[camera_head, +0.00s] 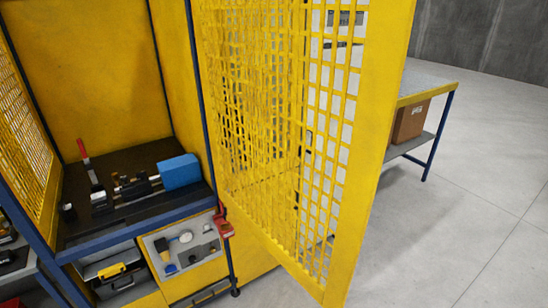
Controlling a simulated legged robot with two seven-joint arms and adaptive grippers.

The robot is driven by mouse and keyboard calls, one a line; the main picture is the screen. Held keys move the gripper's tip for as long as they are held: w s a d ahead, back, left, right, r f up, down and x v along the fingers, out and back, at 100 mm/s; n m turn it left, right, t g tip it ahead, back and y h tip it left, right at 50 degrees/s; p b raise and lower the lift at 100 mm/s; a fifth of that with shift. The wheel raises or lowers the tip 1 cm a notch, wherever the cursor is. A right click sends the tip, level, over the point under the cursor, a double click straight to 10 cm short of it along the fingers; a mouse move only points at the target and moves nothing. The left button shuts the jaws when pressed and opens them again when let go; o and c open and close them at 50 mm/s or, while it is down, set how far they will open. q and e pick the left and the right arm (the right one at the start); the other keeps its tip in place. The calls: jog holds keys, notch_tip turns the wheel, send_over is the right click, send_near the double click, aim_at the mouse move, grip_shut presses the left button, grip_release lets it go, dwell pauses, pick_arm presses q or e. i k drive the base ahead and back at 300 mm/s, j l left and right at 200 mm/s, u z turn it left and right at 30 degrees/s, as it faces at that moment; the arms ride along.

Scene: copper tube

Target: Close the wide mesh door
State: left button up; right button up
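The wide yellow mesh door (376,110) stands open on the right side of the yellow cabinet (105,60). Its mesh panel fills the middle of the view and its solid outer edge is closest to me. The cabinet's front opening is uncovered and its inside shows. Neither of my grippers is in view.
Inside the cabinet, a dark work surface holds a machine with a blue block (179,171) and a red-handled lever (84,149). Below are a tool drawer (190,268) and a red clamp-like part (222,222). A table (432,79) with a cardboard box (410,122) stands behind the door. Grey floor at right is clear.

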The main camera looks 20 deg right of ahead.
aim_at(386, 42)
jog(key=k+l+u, duration=0.2)
jog(key=l, duration=0.25)
jog(key=k+l+u, duration=0.15)
jog(key=l, duration=0.25)
jog(key=k+l+u, duration=0.2)
jog(key=l, duration=0.2)
jog(key=i+l+u, duration=0.1)
jog(key=l, duration=0.3)
jog(key=i+l+u, duration=0.15)
jog(key=l, duration=0.3)
jog(key=i+l+u, duration=0.1)
jog(key=l, duration=0.35)
jog(key=i+l+u, duration=0.1)
jog(key=l, duration=0.35)
jog(key=i, duration=0.1)
